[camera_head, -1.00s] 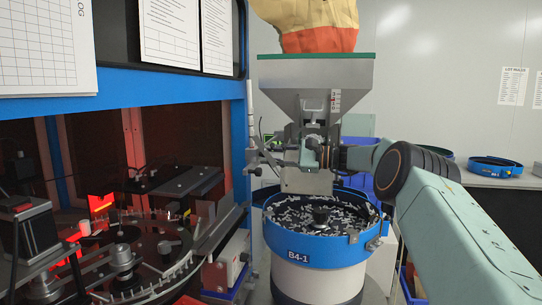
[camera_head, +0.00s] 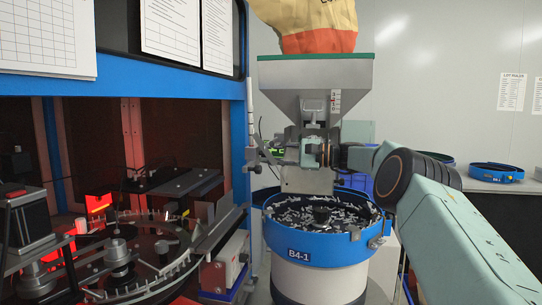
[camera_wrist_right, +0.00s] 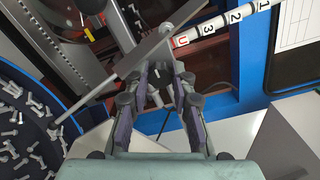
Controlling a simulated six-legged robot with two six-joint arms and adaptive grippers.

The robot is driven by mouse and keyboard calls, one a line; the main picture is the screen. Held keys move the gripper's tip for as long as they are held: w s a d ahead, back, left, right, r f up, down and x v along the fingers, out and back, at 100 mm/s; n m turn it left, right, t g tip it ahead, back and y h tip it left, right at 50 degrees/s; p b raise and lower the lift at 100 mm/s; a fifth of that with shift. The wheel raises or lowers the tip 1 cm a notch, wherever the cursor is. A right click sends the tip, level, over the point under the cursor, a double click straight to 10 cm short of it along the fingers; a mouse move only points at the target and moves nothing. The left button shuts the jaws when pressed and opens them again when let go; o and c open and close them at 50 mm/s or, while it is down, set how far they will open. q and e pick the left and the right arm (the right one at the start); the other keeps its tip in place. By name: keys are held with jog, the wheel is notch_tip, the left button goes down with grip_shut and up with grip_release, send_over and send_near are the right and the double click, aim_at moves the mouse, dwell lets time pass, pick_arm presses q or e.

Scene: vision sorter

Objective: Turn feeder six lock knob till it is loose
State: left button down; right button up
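Feeder B4-1 stands at the centre right: a grey hopper (camera_head: 296,76) above a blue-rimmed bowl (camera_head: 325,251) of small metal parts. My right gripper (camera_head: 313,150) is in front of the hopper's throat, above the bowl. In the right wrist view its dark fingers (camera_wrist_right: 162,76) stand apart, with a gap between the tips. A thin grey bar (camera_wrist_right: 105,92) crosses near the tips. My left gripper is not in view.
A blue-framed machine (camera_head: 249,130) with a red-lit turntable stands close on the left. A grey mounting plate (camera_head: 308,180) is below the gripper. A counter (camera_head: 500,183) with a blue ring (camera_head: 496,171) is at the far right.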

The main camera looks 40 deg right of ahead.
jog(key=shift+o, duration=0.7)
jog(key=shift+s, duration=0.1)
jog(key=v, duration=1.1)
jog(key=shift+s+d, duration=0.25)
jog(key=shift+s, duration=0.05)
jog(key=shift+s+r, duration=0.1)
